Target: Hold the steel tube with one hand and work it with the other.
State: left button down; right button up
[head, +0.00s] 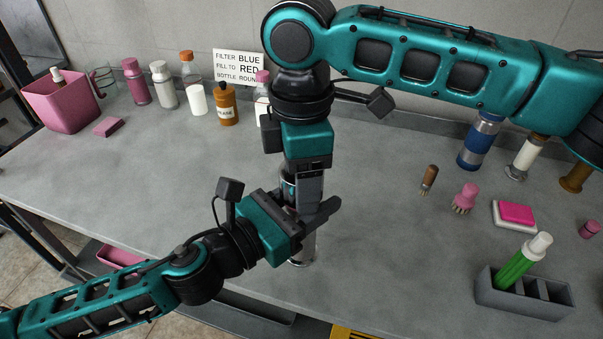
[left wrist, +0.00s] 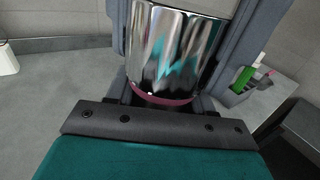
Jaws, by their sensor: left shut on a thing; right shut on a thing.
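The steel tube (head: 303,248) stands upright on the grey counter near its front edge, its lower end showing below my grippers. In the left wrist view the shiny tube (left wrist: 172,52) fills the space between the fingers, with a dark pink band at the near end of its shiny part. My left gripper (head: 312,216) comes in from the left and is shut around the tube's body. My right gripper (head: 302,190) points down from above and is shut at the tube's upper end. The fingers hide most of the upper end.
A pink bin (head: 62,106), several bottles and a sign (head: 238,66) stand along the back left. A blue-banded steel cylinder (head: 480,140), brushes and a pink sponge (head: 516,213) are at right. A grey caddy (head: 500,293) holds a green bottle (head: 516,266). The counter left of the tube is clear.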

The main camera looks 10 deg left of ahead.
jog(key=o, duration=1.2)
jog(key=shift+r, duration=0.1)
jog(key=shift+r, duration=2.2)
jog(key=shift+c, duration=0.3)
